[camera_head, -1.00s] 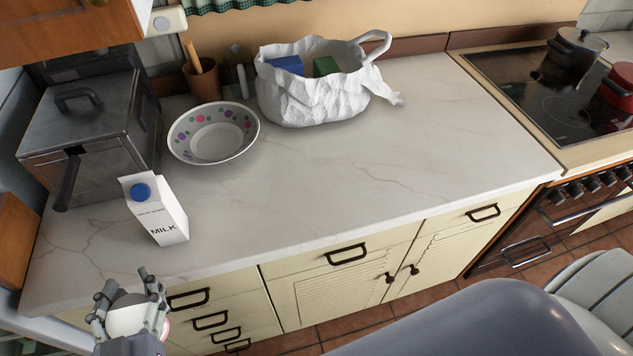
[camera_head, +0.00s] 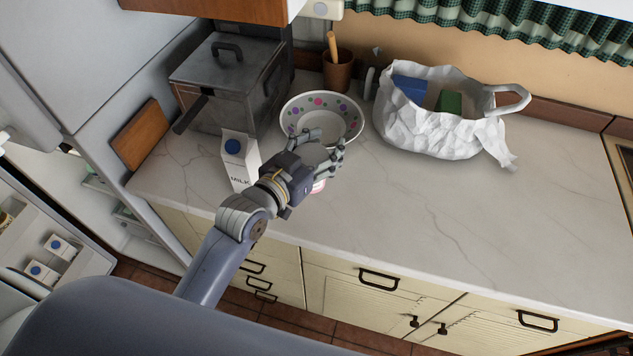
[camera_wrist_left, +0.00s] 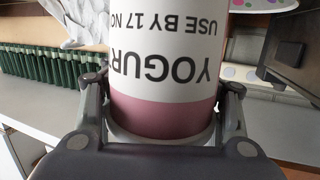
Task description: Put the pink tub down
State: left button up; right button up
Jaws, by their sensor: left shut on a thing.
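The pink tub (camera_wrist_left: 163,112) is a white and pink yogurt pot, filling the middle of the left wrist view, its lettering upside down there. My left gripper (camera_head: 328,150) is shut on it, with a finger on each side. In the head view the gripper is over the front left part of the counter (camera_head: 420,210), right of the milk carton and in front of the bowl. The gripper mostly hides the tub there; a small pink part (camera_head: 318,186) shows below the fingers. I cannot tell whether the tub touches the counter. My right gripper is not in view.
A milk carton (camera_head: 240,165) stands close left of the gripper. A spotted bowl (camera_head: 352,107) is just behind it. A metal fryer (camera_head: 215,80) and a white bag (camera_head: 430,130) stand farther back. The counter to the right is clear. An open fridge (camera_head: 40,240) is at left.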

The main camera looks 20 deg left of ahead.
pick_arm(q)
notch_tip(320, 180, down, 7)
jog(key=shift+f, duration=0.4)
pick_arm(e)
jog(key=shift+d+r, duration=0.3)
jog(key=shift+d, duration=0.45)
pick_arm(q)
jog(key=shift+f, duration=0.15)
jog(key=o, duration=1.1)
jog(key=shift+c, duration=0.2)
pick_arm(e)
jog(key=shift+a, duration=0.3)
